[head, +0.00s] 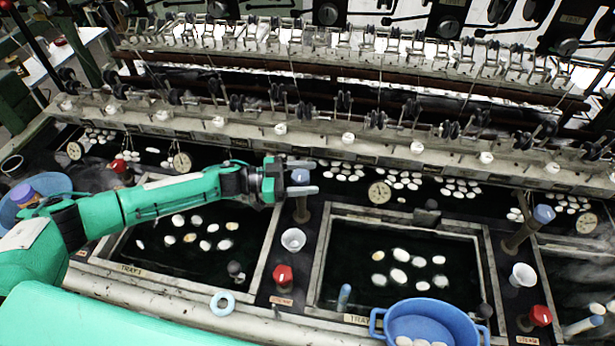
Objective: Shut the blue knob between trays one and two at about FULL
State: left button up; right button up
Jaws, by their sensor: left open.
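My left gripper (304,177) reaches in from the left and is open, one finger on the far side and one on the near side of a blue knob (300,175). The knob tops a brownish post (301,212) on the divider between tray one (255,268) and tray two (318,270). The fingers partly hide the knob; I cannot tell whether they touch it, nor read its scale. My right gripper is not in view.
On the same divider stand a white cup (293,239) and a red steam knob (283,274). A second blue knob (543,214) stands right of tray two. A blue basin (430,322) sits at the front edge. Pale cocoons float in the trays.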

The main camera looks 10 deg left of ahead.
pick_arm(q)
jog(key=b+v, duration=0.4)
jog(key=v, duration=0.9)
jog(key=shift+a, duration=0.1)
dwell(0.7)
